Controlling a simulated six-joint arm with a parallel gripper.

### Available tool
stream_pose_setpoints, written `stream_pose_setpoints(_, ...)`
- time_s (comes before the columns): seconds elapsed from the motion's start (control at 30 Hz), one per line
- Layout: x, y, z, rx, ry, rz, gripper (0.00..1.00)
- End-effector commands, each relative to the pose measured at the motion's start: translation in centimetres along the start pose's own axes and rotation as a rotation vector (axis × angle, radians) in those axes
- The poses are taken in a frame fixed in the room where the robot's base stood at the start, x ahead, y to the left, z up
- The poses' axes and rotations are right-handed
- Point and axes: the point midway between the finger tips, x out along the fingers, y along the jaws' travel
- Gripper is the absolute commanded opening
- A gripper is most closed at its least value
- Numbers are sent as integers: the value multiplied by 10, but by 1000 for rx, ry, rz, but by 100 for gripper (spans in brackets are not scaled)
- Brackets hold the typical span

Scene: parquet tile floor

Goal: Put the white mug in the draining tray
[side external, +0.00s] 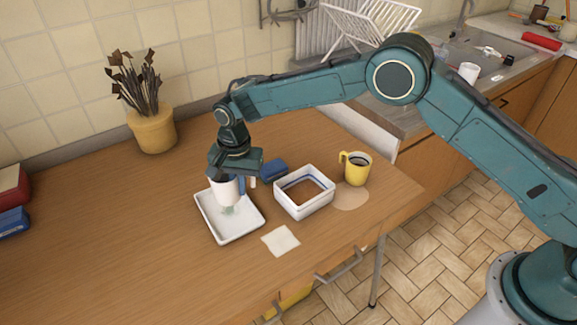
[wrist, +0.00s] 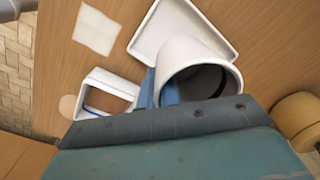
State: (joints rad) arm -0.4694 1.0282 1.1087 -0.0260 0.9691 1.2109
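The white mug (side external: 224,190) is at my gripper (side external: 240,182), over the back part of the shallow white draining tray (side external: 249,227). My gripper points down, and its blue fingers are shut on the mug's side. In the wrist view the mug (wrist: 190,62) shows its open, dark inside, with the blue fingers of my gripper (wrist: 158,88) at its left side. The tray (wrist: 160,32) lies behind it there. I cannot tell whether the mug's base touches the tray. A small greenish patch shows below the mug.
A white square container (side external: 304,207) and a yellow mug (side external: 356,170) stand right of the tray. A blue block (side external: 273,169) lies behind. A pale square (side external: 280,240) lies in front. A yellow plant pot (side external: 153,131) stands at the back left. The table's left side is mostly clear.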

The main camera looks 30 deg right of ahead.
Motion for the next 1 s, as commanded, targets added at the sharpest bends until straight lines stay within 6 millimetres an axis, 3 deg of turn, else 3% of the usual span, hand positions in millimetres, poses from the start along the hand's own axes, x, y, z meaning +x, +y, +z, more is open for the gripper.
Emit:
stream_pose_setpoints(0.2, 29, 1, 0, 0, 0, 0, 0)
stream_pose_setpoints(0.57, 38, 1, 0, 0, 1, -1, 0)
stream_pose_setpoints(1.0, 77, 3, 0, 0, 1, -1, 0)
